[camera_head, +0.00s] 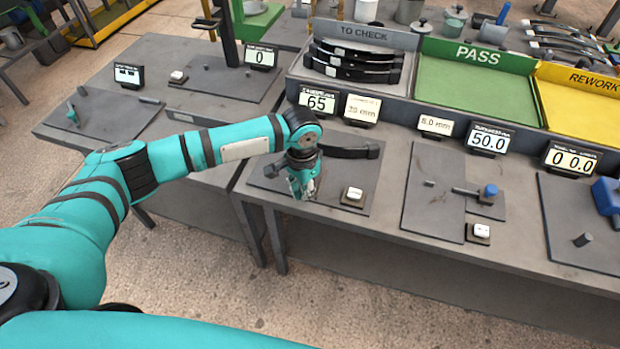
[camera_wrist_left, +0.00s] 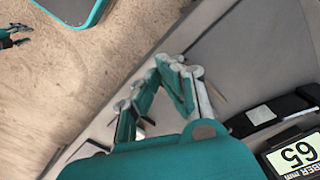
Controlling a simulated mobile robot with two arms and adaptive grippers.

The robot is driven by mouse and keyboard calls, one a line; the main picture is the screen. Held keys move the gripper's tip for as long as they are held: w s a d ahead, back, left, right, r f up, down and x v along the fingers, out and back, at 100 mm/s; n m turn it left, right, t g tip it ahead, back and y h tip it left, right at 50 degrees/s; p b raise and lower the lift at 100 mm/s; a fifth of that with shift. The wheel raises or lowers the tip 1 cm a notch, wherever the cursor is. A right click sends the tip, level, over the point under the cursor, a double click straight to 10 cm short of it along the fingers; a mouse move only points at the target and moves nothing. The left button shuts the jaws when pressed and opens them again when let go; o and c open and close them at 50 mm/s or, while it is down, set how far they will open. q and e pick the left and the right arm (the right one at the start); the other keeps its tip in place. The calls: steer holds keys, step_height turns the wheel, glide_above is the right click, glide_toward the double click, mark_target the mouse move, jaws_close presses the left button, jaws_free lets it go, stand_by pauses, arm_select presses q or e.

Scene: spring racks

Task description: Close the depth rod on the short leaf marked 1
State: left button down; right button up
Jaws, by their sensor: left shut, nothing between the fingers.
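A short dark leaf (camera_head: 350,152) lies on the plate of the station under the 65 display; its left end is hidden behind my left wrist. It also shows in the wrist view (camera_wrist_left: 268,115). I cannot read a mark 1 on it. My left gripper (camera_head: 303,190) points down over the plate's front left part, in front of the leaf. Its fingers (camera_wrist_left: 180,75) are shut and empty, apart from the leaf. I cannot single out the depth rod; a small dark knob (camera_head: 270,171) stands left of the gripper. What seems my right gripper (camera_wrist_left: 14,38) shows small at the wrist view's left edge.
The 65 display (camera_head: 317,102) stands behind the leaf. A white button (camera_head: 354,194) sits right of the gripper. The TO CHECK rack (camera_head: 372,34) holds several leaves. The green PASS tray (camera_head: 475,88) looks empty. Another gauge plate (camera_head: 434,195) lies to the right.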

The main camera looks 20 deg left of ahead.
arm_select(q)
steer(key=shift+w, duration=0.15)
steer(key=shift+w+b, duration=0.8)
steer(key=shift+w, duration=0.95)
steer(key=shift+w+r, duration=0.2)
steer(key=shift+w, duration=0.05)
steer(key=shift+d+p, duration=0.1)
steer(key=shift+p, duration=0.55)
stand_by(0.8)
steer(key=shift+s+r+p, duration=0.15)
steer(key=shift+r+p, duration=1.55)
steer(key=shift+p, duration=0.3)
steer(key=shift+s+r+p, duration=0.1)
steer(key=shift+r+p, duration=1.55)
steer(key=shift+p, duration=0.3)
steer(key=shift+f, duration=0.1)
